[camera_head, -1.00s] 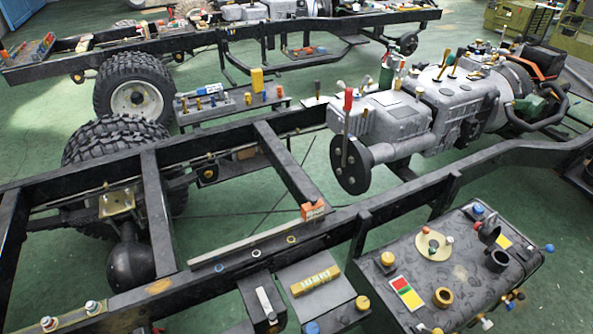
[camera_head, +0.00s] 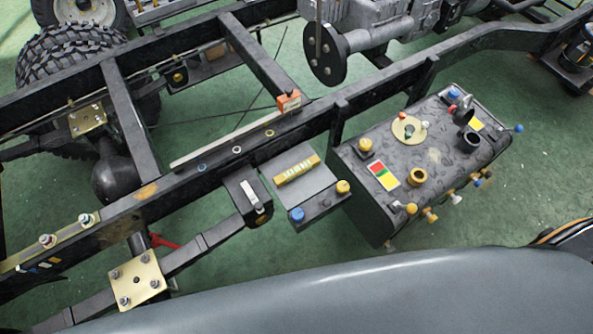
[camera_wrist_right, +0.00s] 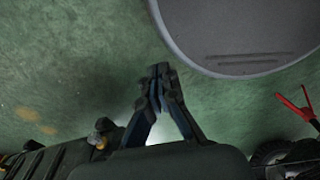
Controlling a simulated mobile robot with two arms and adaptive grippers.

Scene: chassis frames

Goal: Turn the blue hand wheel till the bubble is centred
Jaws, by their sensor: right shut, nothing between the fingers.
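In the head view a yellow bar-shaped block (camera_head: 297,169) with marks along its side lies on a grey plate beside the chassis rail; it may be the level. I cannot make out a bubble. A blue knob (camera_head: 297,214) sits at the front left of the dark block below that plate, and a yellow knob (camera_head: 343,187) at its right. The blue knob may be the hand wheel. My right gripper (camera_wrist_right: 159,80) shows in the right wrist view, shut and empty, above the green floor. Neither gripper shows in the head view.
A dark tank (camera_head: 440,155) with several knobs and fittings stands right of the plate. The long black chassis rail (camera_head: 225,165) runs behind. A red-handled part (camera_head: 163,241) is at lower left; a red forked part (camera_wrist_right: 297,103) shows at right in the wrist view. Green floor is open between.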

